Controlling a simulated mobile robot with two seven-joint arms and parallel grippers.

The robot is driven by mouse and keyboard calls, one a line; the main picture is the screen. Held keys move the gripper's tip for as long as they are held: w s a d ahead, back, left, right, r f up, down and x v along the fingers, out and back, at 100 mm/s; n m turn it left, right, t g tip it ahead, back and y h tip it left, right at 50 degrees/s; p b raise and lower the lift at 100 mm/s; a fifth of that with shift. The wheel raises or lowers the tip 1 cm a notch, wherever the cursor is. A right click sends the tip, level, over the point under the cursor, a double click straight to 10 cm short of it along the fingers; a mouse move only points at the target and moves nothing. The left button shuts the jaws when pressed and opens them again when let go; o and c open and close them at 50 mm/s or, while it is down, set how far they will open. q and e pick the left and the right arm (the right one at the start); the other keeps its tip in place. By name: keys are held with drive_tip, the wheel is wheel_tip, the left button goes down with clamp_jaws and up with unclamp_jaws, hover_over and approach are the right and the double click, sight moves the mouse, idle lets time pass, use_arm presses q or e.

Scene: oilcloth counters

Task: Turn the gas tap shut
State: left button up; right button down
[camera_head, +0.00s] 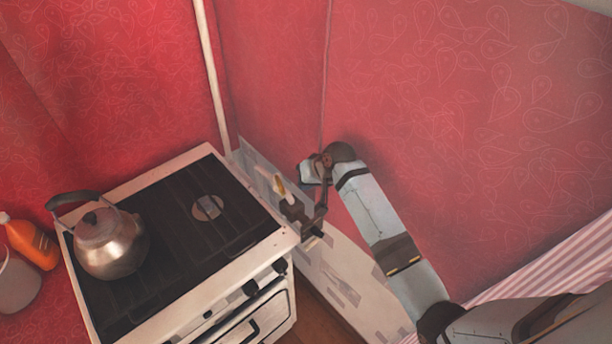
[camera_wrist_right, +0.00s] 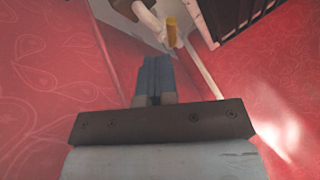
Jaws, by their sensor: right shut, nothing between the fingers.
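The gas tap has a yellow handle (camera_head: 280,187) on a pale fitting at the low wall just right of the stove. In the right wrist view the yellow handle (camera_wrist_right: 171,32) stands beside a white pipe (camera_wrist_right: 148,17), beyond my fingertips and slightly to their right. My right gripper (camera_head: 289,208) is shut and empty, close below the handle in the head view. Its closed bluish fingers (camera_wrist_right: 154,62) show in the wrist view with a gap to the handle. Whether the handle lies along or across its pipe is too small to tell. My left gripper is out of view.
The stove (camera_head: 180,225) stands left of the tap, with a metal kettle (camera_head: 112,245) on its top. An orange bottle (camera_head: 32,241) and a pale container (camera_head: 15,285) are at the far left. A white pipe (camera_head: 211,70) runs up the red wall behind.

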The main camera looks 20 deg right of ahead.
sight(280, 185)
drive_tip(key=x, duration=0.7)
drive_tip(key=shift+w+a+f, duration=0.1)
drive_tip(key=shift+w+f, duration=0.05)
drive_tip(key=shift+w, duration=0.1)
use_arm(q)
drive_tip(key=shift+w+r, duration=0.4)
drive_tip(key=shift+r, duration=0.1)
use_arm(e)
drive_tip(key=shift+w+f, duration=0.1)
drive_tip(key=shift+f, duration=0.1)
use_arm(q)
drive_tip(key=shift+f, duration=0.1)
